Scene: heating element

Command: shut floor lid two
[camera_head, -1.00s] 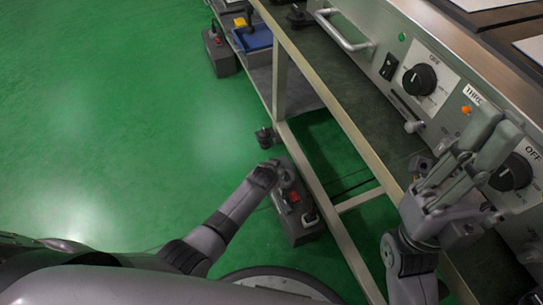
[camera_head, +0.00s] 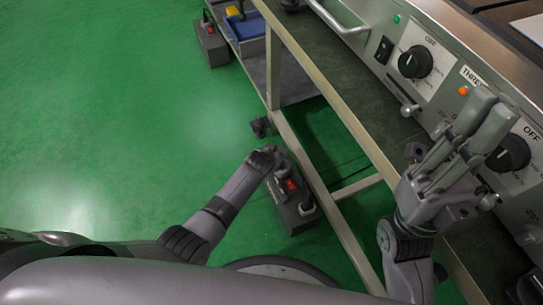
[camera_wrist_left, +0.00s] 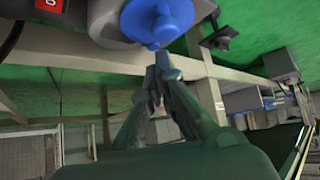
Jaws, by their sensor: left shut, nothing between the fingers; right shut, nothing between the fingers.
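A dark grey box (camera_head: 294,205) with a red switch (camera_head: 291,185) stands on the green floor beside the bench frame. In the left wrist view, a round blue lid (camera_wrist_left: 165,17) shows on a grey body, with the red switch (camera_wrist_left: 47,4) at the upper left. My left gripper (camera_wrist_left: 162,62) is shut and empty, its fingertips just below the blue lid's edge; I cannot tell if they touch. In the head view, my left wrist hides the lid and the fingers. My right gripper (camera_head: 489,115) is shut and empty in front of the control panel.
The bench's beige frame (camera_head: 325,90) runs close to the right of the box. A panel with knobs (camera_head: 415,62) lies near my right gripper. A second floor box (camera_head: 211,45) stands farther off. The floor (camera_head: 110,120) at left is clear.

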